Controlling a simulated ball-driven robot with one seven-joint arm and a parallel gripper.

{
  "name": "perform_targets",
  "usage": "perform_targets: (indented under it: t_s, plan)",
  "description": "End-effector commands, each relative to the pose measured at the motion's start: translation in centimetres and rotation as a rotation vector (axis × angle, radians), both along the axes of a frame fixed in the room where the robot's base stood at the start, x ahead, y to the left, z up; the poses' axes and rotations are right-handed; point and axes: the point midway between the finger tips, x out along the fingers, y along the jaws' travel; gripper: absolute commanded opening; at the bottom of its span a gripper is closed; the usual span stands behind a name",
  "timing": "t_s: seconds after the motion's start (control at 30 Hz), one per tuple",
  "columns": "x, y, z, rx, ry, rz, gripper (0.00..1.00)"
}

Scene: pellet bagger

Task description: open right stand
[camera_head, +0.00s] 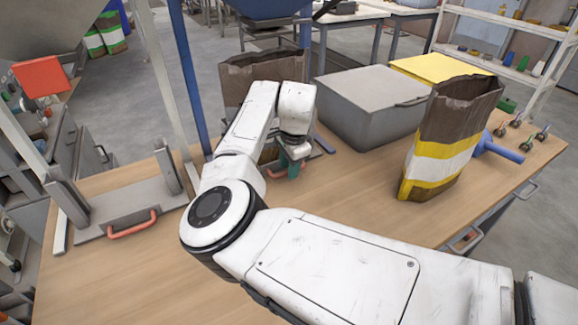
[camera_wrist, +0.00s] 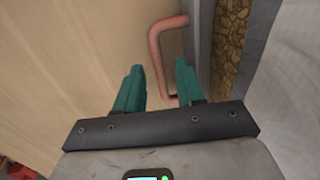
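The right stand (camera_head: 322,143) is on the table behind my arm and is mostly hidden by it. Its salmon-red handle (camera_wrist: 155,62) shows in the wrist view, attached to a grey metal edge (camera_wrist: 200,45). My gripper (camera_wrist: 158,66) is open, with its two teal fingers on either side of the handle's bar. The bar appears between the fingertips; I cannot tell whether either finger touches it. In the head view my gripper (camera_head: 287,168) points down at the stand, its fingers partly visible.
A brown bag (camera_head: 240,80) stands behind my arm at the right stand. The left stand (camera_head: 105,215) with a red handle is at the left. A grey box (camera_head: 365,105) and a brown, yellow and white bag (camera_head: 445,145) stand to the right. The table front is clear.

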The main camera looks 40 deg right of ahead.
Motion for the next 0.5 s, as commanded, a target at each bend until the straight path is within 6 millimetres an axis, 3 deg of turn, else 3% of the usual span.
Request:
perform_targets:
  t_s: [0.3,0.5]
  plan:
    - [0.03,-0.01,-0.29,0.0,0.0,0.0,0.38]
    - [0.04,-0.01,-0.27,0.0,0.0,0.0,0.2]
